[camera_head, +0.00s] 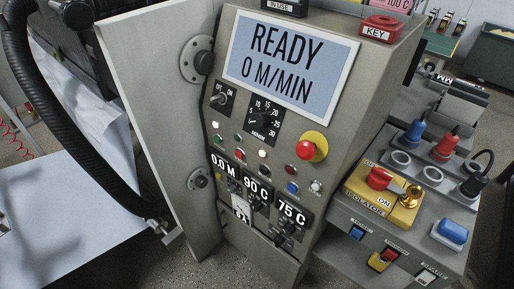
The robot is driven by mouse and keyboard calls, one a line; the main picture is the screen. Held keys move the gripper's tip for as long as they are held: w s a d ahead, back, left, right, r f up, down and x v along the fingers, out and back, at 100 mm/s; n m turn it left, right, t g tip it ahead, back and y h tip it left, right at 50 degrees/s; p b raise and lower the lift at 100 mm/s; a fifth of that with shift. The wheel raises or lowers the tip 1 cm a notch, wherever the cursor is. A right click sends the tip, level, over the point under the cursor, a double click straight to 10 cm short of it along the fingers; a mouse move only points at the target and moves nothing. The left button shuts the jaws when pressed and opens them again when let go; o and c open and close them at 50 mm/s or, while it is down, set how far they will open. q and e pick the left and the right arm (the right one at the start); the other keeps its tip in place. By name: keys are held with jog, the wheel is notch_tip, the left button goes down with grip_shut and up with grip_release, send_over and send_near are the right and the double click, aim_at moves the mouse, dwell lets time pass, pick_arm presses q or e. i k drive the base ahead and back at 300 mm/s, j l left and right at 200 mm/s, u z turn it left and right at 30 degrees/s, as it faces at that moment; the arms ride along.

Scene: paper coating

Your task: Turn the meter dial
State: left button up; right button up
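The M/MIN dial (264,119) is a dark knob on a black plate with a white scale up to 30. It sits on the grey slanted control panel (342,112), below the screen (292,62) that reads READY 0 M/MIN. The knob's pointer is too small to read surely. Lower down, a display (223,167) reads 0.0 M, beside displays of 90 C (257,189) and 75 C (292,213), with small dark controls below them. Neither of my grippers is in view.
An OFF/ON switch (220,98) is left of the dial. A yellow isolator (382,196) and plugs stand at right. A black hose (72,150) hangs at left.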

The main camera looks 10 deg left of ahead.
aim_at(278, 241)
jog(key=k+j, duration=0.55)
jog(key=k, duration=0.3)
jog(key=k+j, duration=0.3)
jog(key=k, duration=0.1)
